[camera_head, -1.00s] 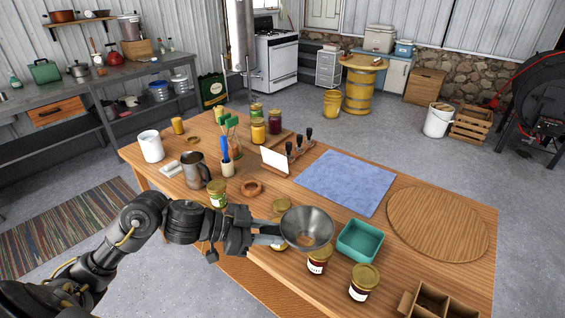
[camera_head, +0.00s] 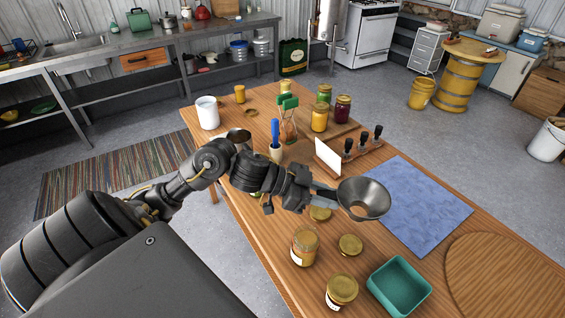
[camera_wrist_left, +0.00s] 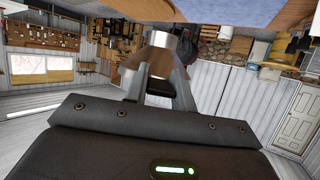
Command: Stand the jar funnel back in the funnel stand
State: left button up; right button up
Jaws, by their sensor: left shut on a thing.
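The jar funnel (camera_head: 364,198) is a grey metal cone with a wide mouth. My left gripper (camera_head: 331,194) is shut on its near side and holds it above the table, mouth up and a little tilted. In the left wrist view the funnel (camera_wrist_left: 165,46) sits between the fingertips of the gripper (camera_wrist_left: 160,70). The round wooden ring that looks like the funnel stand is not visible now; my left forearm and gripper cover that part of the table. My right gripper is not in view.
Jars (camera_head: 305,246) (camera_head: 341,290) and a lid-topped jar (camera_head: 350,245) stand below the funnel. A teal tray (camera_head: 399,287), blue cloth (camera_head: 412,205) and round board (camera_head: 510,275) lie to the right.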

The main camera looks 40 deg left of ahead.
pick_arm(q)
jog(key=w+a+r+n+t+y+p, duration=0.1)
jog(key=w+a+n+t+y+p, duration=0.45)
jog(key=w, duration=0.55)
pick_arm(e)
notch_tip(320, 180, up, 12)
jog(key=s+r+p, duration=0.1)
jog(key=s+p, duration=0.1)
jog(key=p, duration=0.4)
pick_arm(q)
jog(key=shift+s+a+f+n+g+y+b, duration=0.1)
jog(key=shift+s+a+f+n+y+b, duration=0.35)
jog(key=shift+a+f+n+y+b, duration=1.45)
jog(key=shift+s+a+f+n+g+y+p, duration=0.1)
jog(key=shift+s+a+f+n+y, duration=0.5)
jog(key=shift+a+f, duration=2.8)
jog(key=shift+s+a+f+n+g+y+b, duration=0.1)
jog(key=shift+s+a+f+n+y+b, duration=0.2)
jog(key=shift+a+f+n+y+b, duration=1.45)
jog(key=f+p, duration=0.1)
jog(key=f, duration=0.1)
jog(key=shift+a+f+m+p, duration=0.3)
jog(key=shift+f+m+p, duration=0.05)
jog(key=shift+m+p, duration=0.05)
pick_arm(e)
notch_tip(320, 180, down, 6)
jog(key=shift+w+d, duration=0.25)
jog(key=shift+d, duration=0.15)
